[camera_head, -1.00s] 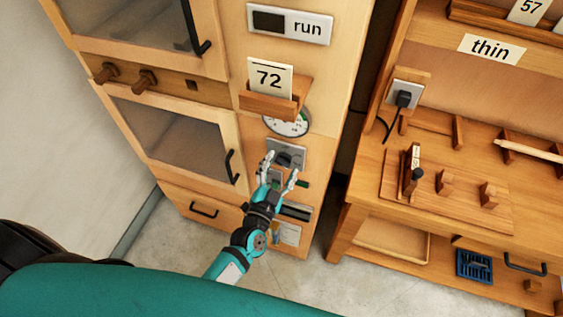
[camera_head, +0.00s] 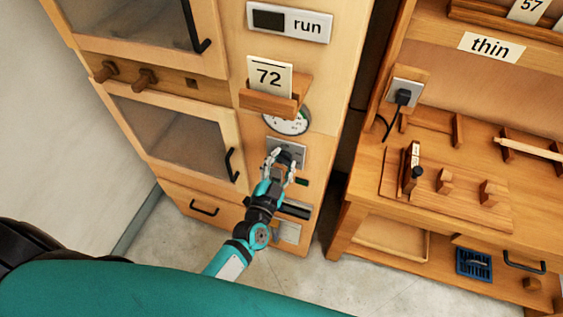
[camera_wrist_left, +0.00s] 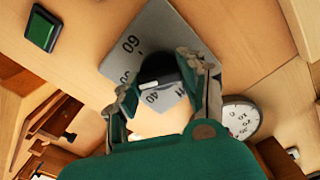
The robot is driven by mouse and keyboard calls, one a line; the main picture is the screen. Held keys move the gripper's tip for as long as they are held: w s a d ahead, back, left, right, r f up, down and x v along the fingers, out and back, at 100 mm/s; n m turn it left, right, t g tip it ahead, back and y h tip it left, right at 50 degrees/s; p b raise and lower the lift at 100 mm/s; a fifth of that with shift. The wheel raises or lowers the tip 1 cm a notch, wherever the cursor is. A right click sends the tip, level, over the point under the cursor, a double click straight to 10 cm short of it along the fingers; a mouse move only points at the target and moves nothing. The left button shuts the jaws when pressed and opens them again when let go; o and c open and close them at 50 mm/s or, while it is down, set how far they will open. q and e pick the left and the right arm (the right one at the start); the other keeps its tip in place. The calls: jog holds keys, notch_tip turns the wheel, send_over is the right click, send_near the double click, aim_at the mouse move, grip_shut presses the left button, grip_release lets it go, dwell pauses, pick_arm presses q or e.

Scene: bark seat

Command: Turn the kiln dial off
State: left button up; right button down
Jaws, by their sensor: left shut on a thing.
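The kiln dial is a black knob (camera_wrist_left: 158,70) on a grey plate (camera_head: 287,150) set in the wooden kiln front, below a round white gauge. My left gripper (camera_head: 280,160) is at the plate with its fingers around the knob. In the left wrist view the gripper (camera_wrist_left: 165,88) has a finger on each side of the knob, shut on it. The plate (camera_wrist_left: 150,35) shows the numbers 60 and 40 there; the other marks are partly hidden by the fingers. My right gripper is not in view.
A kiln door with a black handle (camera_head: 231,164) is to the left. A wooden workbench (camera_head: 450,220) stands to the right.

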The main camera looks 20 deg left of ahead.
pick_arm(q)
jog(key=shift+n, duration=0.7)
jog(key=n, duration=1)
jog(key=shift+n, duration=0.3)
jog(key=n+b, duration=0.1)
jog(key=n, duration=0.5)
jog(key=shift+a+f+b, duration=0.1)
jog(key=shift+f+b, duration=0.05)
jog(key=shift+b, duration=0.25)
jog(key=n+b, duration=0.1)
jog(key=n, duration=0.2)
jog(key=shift+n, duration=0.3)
jog(key=shift+n+b, duration=0.3)
jog(key=shift+n, duration=0.8)
